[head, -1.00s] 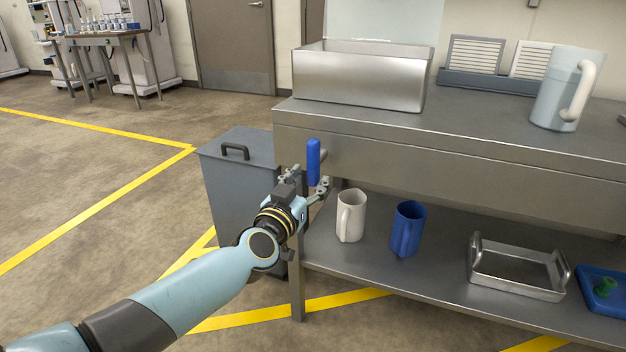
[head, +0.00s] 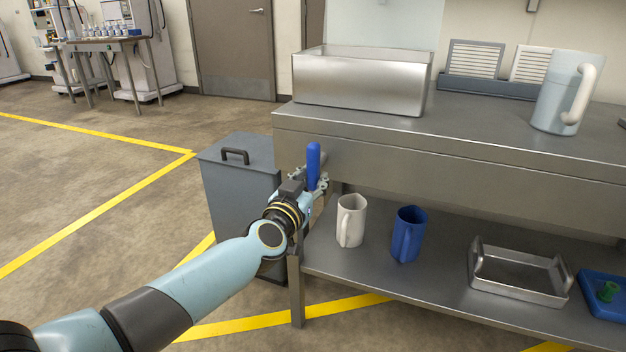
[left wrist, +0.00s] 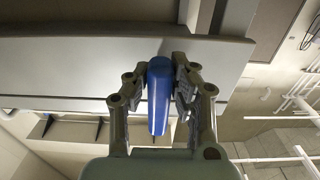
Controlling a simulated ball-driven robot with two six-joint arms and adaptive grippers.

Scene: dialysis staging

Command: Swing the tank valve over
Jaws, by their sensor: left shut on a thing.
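The blue valve handle (head: 313,162) stands upright at the front face of the steel bench, below the open metal tank (head: 362,82). My left gripper (head: 313,184) is shut on the lower part of the handle. In the left wrist view the blue handle (left wrist: 159,92) lies between the two fingers of my left gripper (left wrist: 160,95), with its end reaching past them. The valve body behind the handle is mostly hidden. My right gripper does not show in either view.
A grey lidded bin (head: 238,185) stands close beside my left forearm. On the lower shelf (head: 350,268) are a white mug (head: 350,222), a blue mug (head: 407,236) and a steel tray (head: 518,290). A large pitcher (head: 556,95) stands on the bench top.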

